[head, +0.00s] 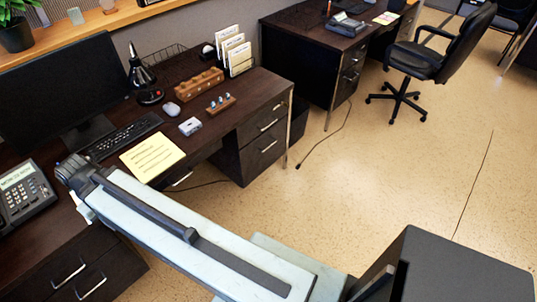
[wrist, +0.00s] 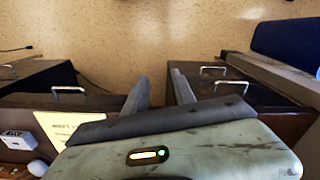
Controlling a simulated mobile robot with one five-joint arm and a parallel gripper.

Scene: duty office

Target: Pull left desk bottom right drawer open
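The left desk (head: 215,135) is dark wood with metal handles. Its right pedestal has an upper drawer and a bottom right drawer (head: 262,155), each with a bar handle; both fronts look flush and shut. My gripper (wrist: 159,76) shows in the wrist view with two dark fingers spread apart and nothing between them. In the head view my arm reaches to the desk's front edge near the phone, left of that drawer and apart from it; the fingertips are largely hidden there. The wrist view shows handles on both sides of the fingers, none touched.
The left pedestal drawers (head: 80,275) are at lower left. A phone (head: 27,190), keyboard (head: 122,135), yellow note (head: 153,157) and monitor (head: 60,85) are on the desk. A second desk (head: 300,55) and black chair (head: 440,60) stand behind. Floor (head: 385,180) to the right is clear.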

